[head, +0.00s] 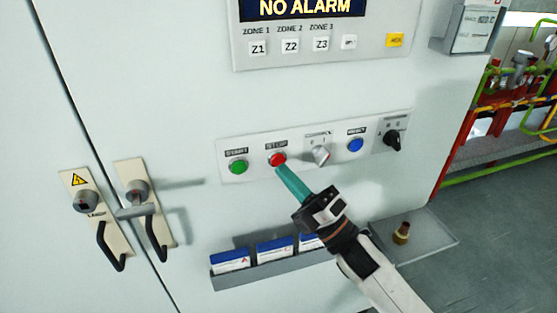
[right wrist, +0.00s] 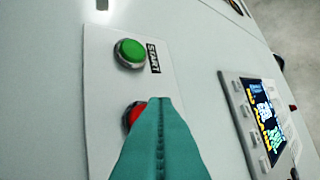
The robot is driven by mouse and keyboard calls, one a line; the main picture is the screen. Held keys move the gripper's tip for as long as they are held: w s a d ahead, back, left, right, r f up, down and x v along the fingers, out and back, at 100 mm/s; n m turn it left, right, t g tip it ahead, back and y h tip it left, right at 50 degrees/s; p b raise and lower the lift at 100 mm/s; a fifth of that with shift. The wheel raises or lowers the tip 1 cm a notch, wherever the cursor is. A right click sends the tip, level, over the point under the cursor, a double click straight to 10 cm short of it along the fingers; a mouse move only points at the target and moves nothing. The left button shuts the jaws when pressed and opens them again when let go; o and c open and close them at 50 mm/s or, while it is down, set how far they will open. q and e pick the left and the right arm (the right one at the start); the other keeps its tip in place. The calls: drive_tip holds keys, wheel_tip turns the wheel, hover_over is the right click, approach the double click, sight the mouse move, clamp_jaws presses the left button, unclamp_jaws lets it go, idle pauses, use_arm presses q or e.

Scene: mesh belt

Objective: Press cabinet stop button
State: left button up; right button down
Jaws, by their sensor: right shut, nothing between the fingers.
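The red stop button (head: 277,160) sits on a light control plate (head: 232,174) on the cabinet front (head: 180,90), under a STOP label. My right gripper (head: 279,170) is shut and empty, its teal fingertips just below the red button in the head view. In the right wrist view the teal fingers (right wrist: 160,140) cover much of the red button (right wrist: 131,114); only its left edge shows. I cannot tell whether the tips touch it. The green start button (head: 238,167) is left of the red one; it also shows in the right wrist view (right wrist: 130,52). My left gripper is not in view.
Right of the red button are a selector knob (head: 321,155), a blue button (head: 355,145) and a black knob (head: 393,140). An alarm panel (head: 385,22) is above. A shelf with blue-and-white boxes (head: 230,261) is below. Door handles (head: 155,232) stand at left.

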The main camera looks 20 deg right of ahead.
drive_tip(key=shift+w, duration=0.45)
drive_tip(key=shift+w, duration=0.4)
idle(0.7)
drive_tip(key=shift+s, duration=0.85)
drive_tip(key=s, duration=0.5)
drive_tip(key=shift+d, duration=0.1)
idle(0.3)
idle(0.4)
